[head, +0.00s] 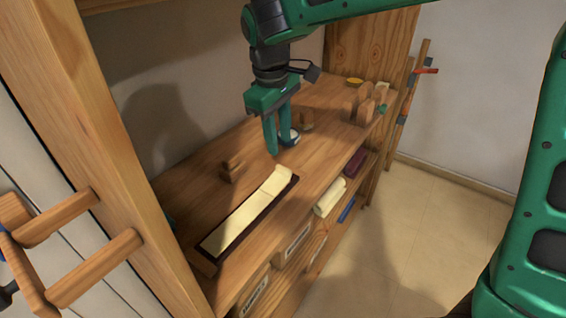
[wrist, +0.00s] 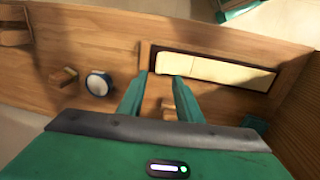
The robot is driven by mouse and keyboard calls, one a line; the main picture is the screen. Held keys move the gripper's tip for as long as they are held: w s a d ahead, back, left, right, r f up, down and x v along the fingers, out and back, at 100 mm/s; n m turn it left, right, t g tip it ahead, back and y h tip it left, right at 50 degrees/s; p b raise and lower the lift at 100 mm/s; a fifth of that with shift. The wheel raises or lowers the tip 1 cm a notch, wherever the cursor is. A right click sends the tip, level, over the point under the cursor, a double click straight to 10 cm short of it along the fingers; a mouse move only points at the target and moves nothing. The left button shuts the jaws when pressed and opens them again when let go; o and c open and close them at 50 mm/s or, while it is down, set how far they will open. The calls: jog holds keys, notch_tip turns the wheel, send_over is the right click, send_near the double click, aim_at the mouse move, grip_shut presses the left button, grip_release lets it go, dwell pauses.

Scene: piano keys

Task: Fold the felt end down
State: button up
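The cream felt strip (head: 240,222) lies along a dark red-brown base (head: 222,252) on the wooden worktop. Its far end (head: 277,180) looks like a separate flap, set at a slight angle to the rest; I cannot tell how far it is raised. The felt also shows in the wrist view (wrist: 210,68), beyond the fingertips. My gripper (head: 280,147) points down above the worktop, a little behind the felt's far end and apart from it. In the wrist view its two fingers (wrist: 160,80) are spread with nothing held between them.
A small wooden block (head: 232,170) stands behind the felt. A blue-rimmed round item (head: 290,137) is beyond my fingers. Wooden holders (head: 362,103) and a yellow dish (head: 354,82) stand at the far end. Cream rolls (head: 329,197) are on the shelf below.

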aim_at(283, 167)
jog(key=f, duration=0.6)
jog(key=w+d+f, duration=0.1)
jog(key=f, duration=0.2)
grip_shut()
